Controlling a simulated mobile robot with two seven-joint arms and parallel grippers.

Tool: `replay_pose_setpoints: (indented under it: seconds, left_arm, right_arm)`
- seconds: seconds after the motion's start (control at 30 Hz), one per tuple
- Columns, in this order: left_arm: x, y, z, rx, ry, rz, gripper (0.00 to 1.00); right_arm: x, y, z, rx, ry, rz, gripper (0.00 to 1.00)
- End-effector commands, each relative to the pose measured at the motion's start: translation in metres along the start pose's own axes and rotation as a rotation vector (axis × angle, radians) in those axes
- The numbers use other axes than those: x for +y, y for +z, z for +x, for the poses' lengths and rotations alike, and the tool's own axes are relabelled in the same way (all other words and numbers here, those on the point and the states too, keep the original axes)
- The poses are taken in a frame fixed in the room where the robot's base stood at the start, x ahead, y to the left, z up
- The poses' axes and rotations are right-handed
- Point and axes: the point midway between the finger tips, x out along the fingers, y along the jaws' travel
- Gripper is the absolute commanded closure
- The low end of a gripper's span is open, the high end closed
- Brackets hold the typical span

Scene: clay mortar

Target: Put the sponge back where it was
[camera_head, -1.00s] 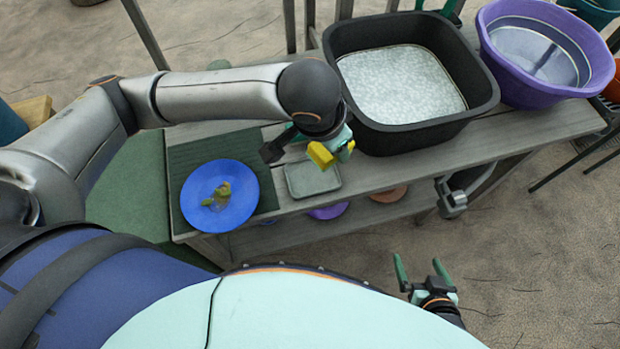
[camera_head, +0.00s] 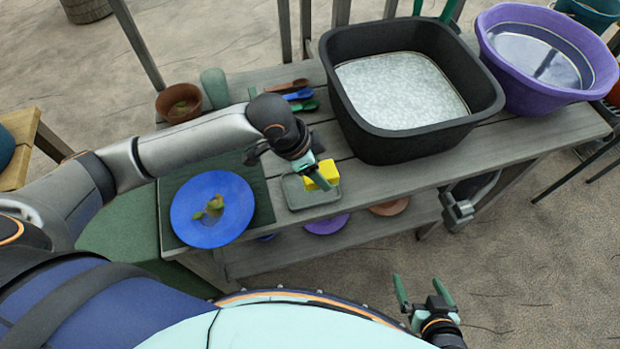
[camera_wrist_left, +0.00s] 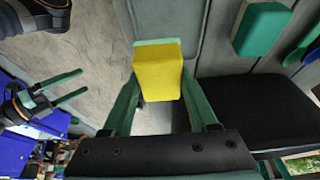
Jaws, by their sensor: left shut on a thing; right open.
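My left gripper (camera_head: 318,176) is shut on a yellow sponge (camera_head: 326,169) with a pale green layer. The sponge shows between the green fingers in the left wrist view (camera_wrist_left: 158,78). In the head view it overlaps the shallow grey-green tray (camera_head: 312,195) on the bench. I cannot tell whether it touches the tray. Part of the tray shows beyond the sponge in the wrist view (camera_wrist_left: 182,20). My right gripper (camera_head: 424,291) is open and empty, low in front of the bench.
A blue plate (camera_head: 185,225) with food scraps lies left of the tray. A black basin (camera_head: 375,145) and a purple tub (camera_head: 500,70) stand to the right. Behind are a clay pot (camera_head: 168,105), green cup (camera_head: 214,88) and utensils (camera_head: 300,94). A green block (camera_wrist_left: 262,28) shows in the wrist view.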

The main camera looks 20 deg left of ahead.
Motion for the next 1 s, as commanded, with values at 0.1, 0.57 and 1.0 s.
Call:
replay_pose_setpoints:
  seconds: [0.1, 0.57, 1.0]
  left_arm:
    - [-0.009, 0.012, 0.010, -0.001, -0.001, -0.002, 0.85]
    - [-0.018, 0.035, 0.047, 0.000, 0.000, 0.000, 0.85]
    - [-0.018, 0.036, 0.050, 0.000, -0.001, 0.001, 0.32]
  right_arm:
    - [0.000, 0.002, 0.002, 0.000, 0.000, 0.000, 0.00]
    - [-0.003, 0.006, 0.006, -0.008, -0.007, 0.000, 0.00]
    - [-0.004, 0.001, 0.006, 0.000, -0.009, -0.001, 0.00]
